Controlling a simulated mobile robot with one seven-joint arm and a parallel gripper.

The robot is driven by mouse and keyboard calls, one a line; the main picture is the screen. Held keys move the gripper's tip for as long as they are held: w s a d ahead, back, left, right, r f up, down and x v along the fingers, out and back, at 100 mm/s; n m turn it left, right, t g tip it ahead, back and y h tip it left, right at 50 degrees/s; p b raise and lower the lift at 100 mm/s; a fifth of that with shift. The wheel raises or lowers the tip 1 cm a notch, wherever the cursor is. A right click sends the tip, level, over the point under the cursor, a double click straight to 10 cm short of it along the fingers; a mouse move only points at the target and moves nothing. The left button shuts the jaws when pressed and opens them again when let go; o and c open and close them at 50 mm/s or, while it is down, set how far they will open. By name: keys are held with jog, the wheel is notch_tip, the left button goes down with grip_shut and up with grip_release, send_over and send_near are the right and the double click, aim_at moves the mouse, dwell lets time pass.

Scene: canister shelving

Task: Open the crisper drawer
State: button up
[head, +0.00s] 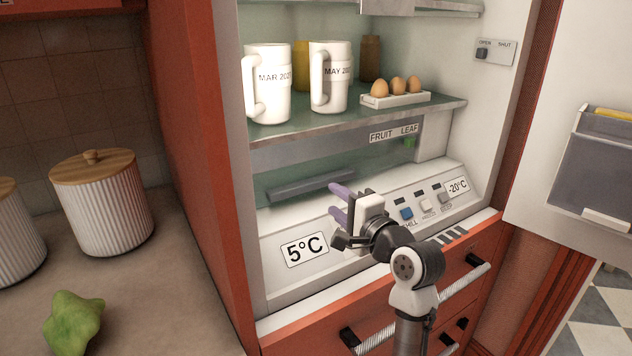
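The crisper drawer (290,160) is a see-through greenish bin under the fridge's glass shelf. It looks pushed in. A long grey handle bar (305,187) runs across its front. A FRUIT/LEAF slider label (394,133) with a green knob (409,142) sits at the upper right. My gripper (338,204) has two purple fingers, spread apart with nothing seen between them. It is by the handle's right end, which it partly covers. I cannot tell whether it touches the handle.
Below the drawer is a white control panel (277,240) with temperature displays and buttons. On the shelf (350,119) stand two white mugs (268,85) and an egg tray (396,99). The open fridge door (550,150) is at right. A counter (150,290) with canisters is at left.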

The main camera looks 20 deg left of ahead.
aim_at(317, 186)
jog(key=p+x, duration=0.1)
jog(key=x, duration=0.7)
jog(key=shift+w+a+p, duration=0.1)
jog(key=shift+a+p, duration=0.1)
jog(key=shift+p, duration=0.1)
grip_shut()
